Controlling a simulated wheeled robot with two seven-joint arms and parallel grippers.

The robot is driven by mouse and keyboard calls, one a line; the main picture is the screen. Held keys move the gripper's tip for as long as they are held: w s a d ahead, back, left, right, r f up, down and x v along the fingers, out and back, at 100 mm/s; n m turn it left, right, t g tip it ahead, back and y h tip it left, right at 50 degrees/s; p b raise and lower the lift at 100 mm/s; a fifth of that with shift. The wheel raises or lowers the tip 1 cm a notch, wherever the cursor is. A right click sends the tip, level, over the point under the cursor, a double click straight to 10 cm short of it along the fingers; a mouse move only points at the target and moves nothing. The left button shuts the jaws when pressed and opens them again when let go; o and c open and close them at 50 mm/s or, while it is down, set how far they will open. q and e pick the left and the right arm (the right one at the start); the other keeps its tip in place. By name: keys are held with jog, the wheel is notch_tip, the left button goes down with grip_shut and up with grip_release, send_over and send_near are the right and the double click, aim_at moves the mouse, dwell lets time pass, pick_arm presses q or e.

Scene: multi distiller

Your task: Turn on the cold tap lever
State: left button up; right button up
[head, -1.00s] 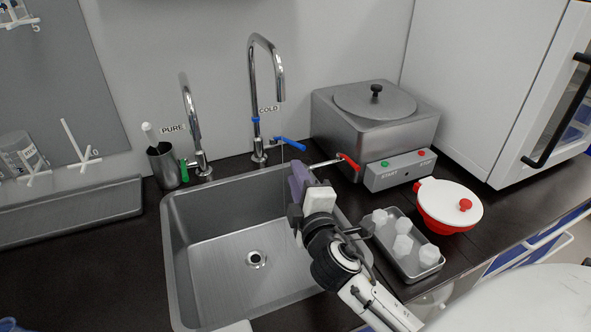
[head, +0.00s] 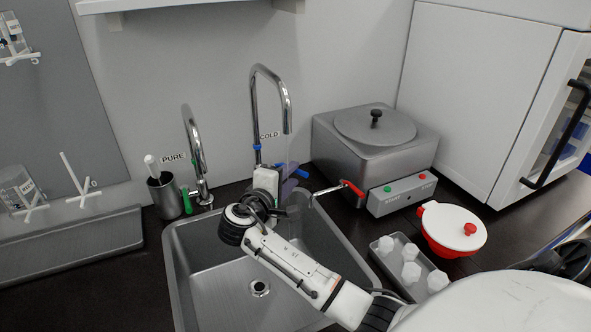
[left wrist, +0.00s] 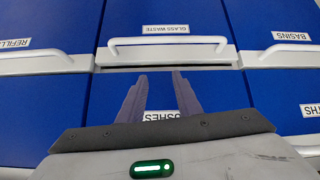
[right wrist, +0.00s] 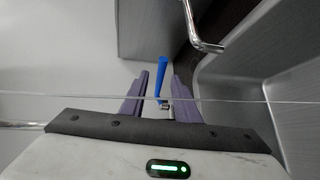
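The cold tap (head: 257,110) is a tall chrome gooseneck behind the sink, labelled COLD. Its blue lever (head: 296,172) points right at the tap's base, partly behind my right gripper (head: 289,186). In the right wrist view the blue lever (right wrist: 161,72) lies between the spread purple fingers (right wrist: 159,90), with a gap on both sides. That gripper is open and appears not to touch the lever. A thin, line-like stream (right wrist: 80,96) crosses the right wrist view and hangs below the spout. My left gripper (left wrist: 158,85) is open and empty, facing blue drawers.
The steel sink (head: 215,285) lies under my right arm. The PURE tap (head: 193,140) with a green lever stands left. A steel heated bath (head: 345,145) with a red-handled tap (head: 352,187) is right. A white-lidded red bowl (head: 452,226) and a tray (head: 432,267) sit front right.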

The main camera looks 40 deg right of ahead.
aim_at(296, 172)
jog(key=shift+x, duration=2.1)
grip_shut()
